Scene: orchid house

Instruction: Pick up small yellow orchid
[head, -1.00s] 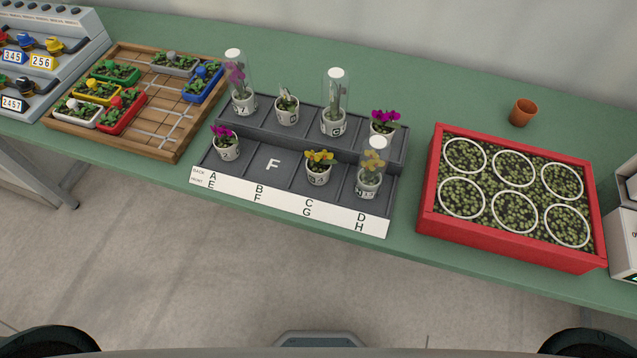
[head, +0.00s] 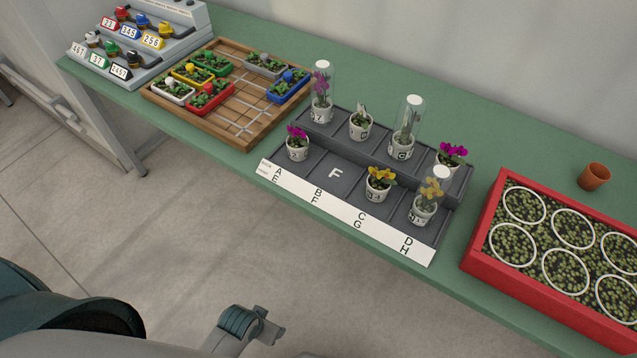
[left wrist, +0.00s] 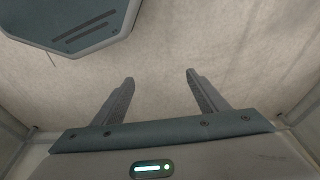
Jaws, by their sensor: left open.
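A small yellow orchid (head: 379,182) in a white pot stands uncovered in the front compartment marked G of the dark stepped tray (head: 350,214). Another yellow orchid (head: 426,205), under a clear cover, stands beside it in compartment H. My left gripper (left wrist: 159,78) is open and empty in the left wrist view, its two fingers apart over bare floor. In the head view the end of my left arm (head: 250,325) is low, in front of the bench and well away from the orchids. My right gripper is not in view.
Purple orchids and covered pots stand in other compartments; F is empty. A wooden tray (head: 240,122) lies left on the green bench (head: 470,143). A red planter (head: 482,235) and a terracotta pot (head: 593,177) are right. A grey labelled rack (head: 180,62) stands far left.

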